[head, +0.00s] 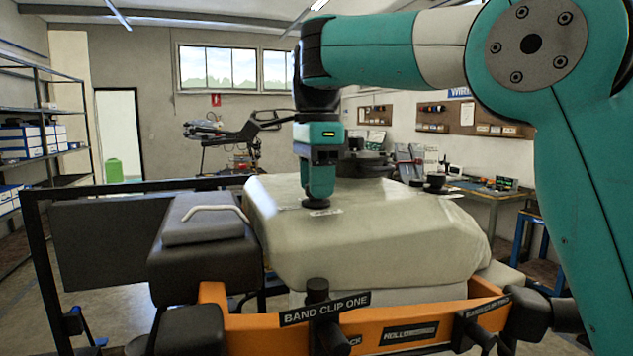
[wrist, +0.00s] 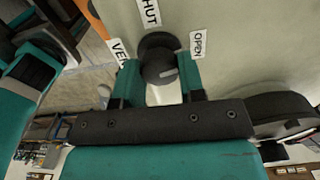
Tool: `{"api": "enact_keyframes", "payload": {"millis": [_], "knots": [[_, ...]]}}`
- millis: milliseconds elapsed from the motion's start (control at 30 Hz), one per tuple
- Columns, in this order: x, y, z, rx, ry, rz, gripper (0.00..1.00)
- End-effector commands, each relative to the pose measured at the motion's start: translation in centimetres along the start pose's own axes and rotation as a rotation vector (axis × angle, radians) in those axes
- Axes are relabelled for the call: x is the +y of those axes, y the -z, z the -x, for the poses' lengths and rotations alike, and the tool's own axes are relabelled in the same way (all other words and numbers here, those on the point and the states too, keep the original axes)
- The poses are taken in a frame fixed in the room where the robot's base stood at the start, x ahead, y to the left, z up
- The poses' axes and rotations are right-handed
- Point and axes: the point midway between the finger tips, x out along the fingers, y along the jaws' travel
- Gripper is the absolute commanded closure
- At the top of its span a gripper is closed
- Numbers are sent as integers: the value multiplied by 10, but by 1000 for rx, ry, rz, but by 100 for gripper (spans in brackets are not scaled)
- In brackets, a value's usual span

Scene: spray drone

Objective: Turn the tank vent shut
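The vent knob (wrist: 158,58) is a round black knob on the pale tank (head: 375,225). In the wrist view it sits between labels reading SHUT (wrist: 150,12) above, OPEN (wrist: 197,44) at right and VENT, partly covered, at left. A light pointer mark shows on the knob's lower right, below the OPEN label and away from SHUT. My gripper (wrist: 160,76) has a teal finger on each side of the knob, with no clear gap, so it looks shut on it. In the head view my gripper (head: 319,190) points down at the tank top and the knob shows beneath it.
An orange bar (head: 390,327) with black clips and a BAND CLIP ONE label (head: 325,308) runs in front. A dark box with a pale handle (head: 215,210) stands left of the tank. A large black cap (head: 365,162) rises behind my gripper; a smaller one (head: 436,183) is right.

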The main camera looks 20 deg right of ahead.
Motion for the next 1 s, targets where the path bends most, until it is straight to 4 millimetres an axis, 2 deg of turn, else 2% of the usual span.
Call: {"api": "enact_keyframes", "payload": {"millis": [467,1000], "knots": [[0,0,0,0,-1,82,87],[-1,1,0,1,-1,545,87]]}}
